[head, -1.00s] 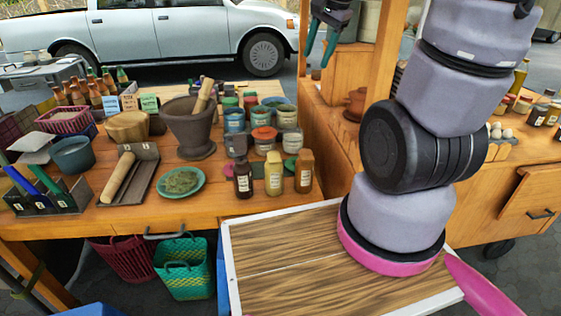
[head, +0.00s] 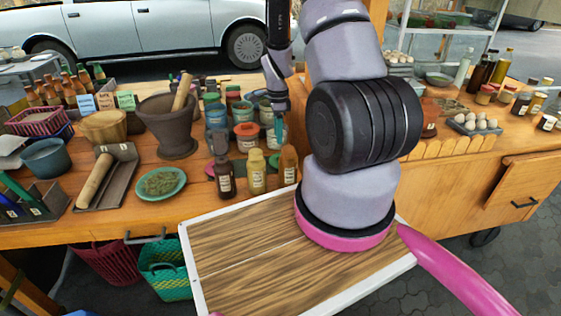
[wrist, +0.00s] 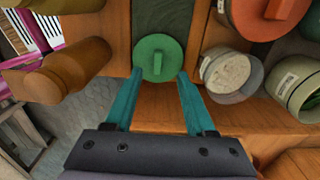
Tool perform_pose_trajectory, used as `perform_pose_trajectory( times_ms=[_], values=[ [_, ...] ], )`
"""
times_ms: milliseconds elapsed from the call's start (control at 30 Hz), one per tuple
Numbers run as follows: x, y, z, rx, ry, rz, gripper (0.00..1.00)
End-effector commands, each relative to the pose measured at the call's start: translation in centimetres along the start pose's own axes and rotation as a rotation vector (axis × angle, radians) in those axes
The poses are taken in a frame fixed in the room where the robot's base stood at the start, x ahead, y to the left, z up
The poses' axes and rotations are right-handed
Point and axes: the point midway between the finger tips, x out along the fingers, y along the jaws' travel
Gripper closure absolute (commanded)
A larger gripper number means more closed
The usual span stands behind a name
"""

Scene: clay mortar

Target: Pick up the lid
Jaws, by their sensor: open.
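A round green lid (wrist: 158,57) with a raised bar handle lies flat on a surface in the wrist view, ahead of my fingers. In the head view a small part of green (head: 274,160) shows among the bottles and jars, probably the same lid. My gripper (wrist: 160,78) is open and empty, with its teal fingertips apart on either side of the lid's near edge. I cannot tell whether they touch it. In the head view my gripper (head: 279,140) points down just behind the sauce bottles, partly covering the jars.
In the head view stand sauce bottles (head: 257,172), a stone mortar (head: 168,125) and a green plate (head: 162,184). Another jar (head: 247,137) has a red lid.

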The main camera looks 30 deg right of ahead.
Motion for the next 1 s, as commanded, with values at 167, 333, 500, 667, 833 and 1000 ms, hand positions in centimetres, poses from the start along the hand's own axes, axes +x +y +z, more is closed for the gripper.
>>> perform_pose_trajectory(
  times_ms=[167,333,500,667,833,1000],
  values=[
    [2.8,0.1,-0.1,-0.001,0.000,0.003,0.45],
    [4.0,0.1,-0.1,-0.001,-0.001,0.001,0.45],
    [6.3,0.3,-0.7,0.000,-0.001,0.004,0.45],
    [8.3,0.3,-0.8,-0.003,-0.001,0.002,0.45],
    [8.9,0.3,-0.8,-0.002,-0.001,0.000,0.45],
    [8.8,0.3,-0.8,-0.002,-0.001,0.000,0.56]
  ],
)
